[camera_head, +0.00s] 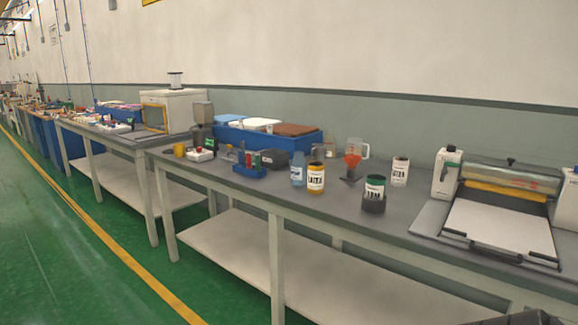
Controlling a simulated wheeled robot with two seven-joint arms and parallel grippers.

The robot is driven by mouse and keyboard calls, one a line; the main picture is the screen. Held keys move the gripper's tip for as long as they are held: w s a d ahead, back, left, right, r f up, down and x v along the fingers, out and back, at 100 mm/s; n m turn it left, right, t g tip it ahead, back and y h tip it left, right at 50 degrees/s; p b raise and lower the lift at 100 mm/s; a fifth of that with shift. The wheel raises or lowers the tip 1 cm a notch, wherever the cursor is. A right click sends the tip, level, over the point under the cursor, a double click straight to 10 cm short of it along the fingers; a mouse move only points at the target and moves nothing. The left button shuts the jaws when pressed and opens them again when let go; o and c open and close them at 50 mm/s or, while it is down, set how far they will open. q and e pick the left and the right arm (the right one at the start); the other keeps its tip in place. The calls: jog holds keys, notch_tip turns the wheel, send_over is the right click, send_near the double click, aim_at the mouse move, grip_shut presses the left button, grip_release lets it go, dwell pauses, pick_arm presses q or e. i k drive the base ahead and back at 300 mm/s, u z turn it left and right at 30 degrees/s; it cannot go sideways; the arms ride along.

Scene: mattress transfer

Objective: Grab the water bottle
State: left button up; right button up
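A light-blue, clear-looking bottle (298,172) with a pale label stands upright on the grey workbench (335,203), near its front edge. It is the thing in view that looks most like a water bottle. A yellow jar with a white label (315,180) stands close to its right and slightly nearer. I see neither of my grippers. A dark shape at the bottom right edge may be part of my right arm, but too little of it shows to tell.
A blue rack with small bottles (249,170) is left of the bottle. An orange funnel in a stand (352,162), a black jar (374,194) and a white canister (400,171) are right. A roller machine (497,225) fills the bench's right end. Green floor lies left.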

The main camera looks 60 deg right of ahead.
aim_at(299, 163)
jog(key=z, duration=0.6)
jog(key=i, duration=1.85)
jog(key=z, duration=1.2)
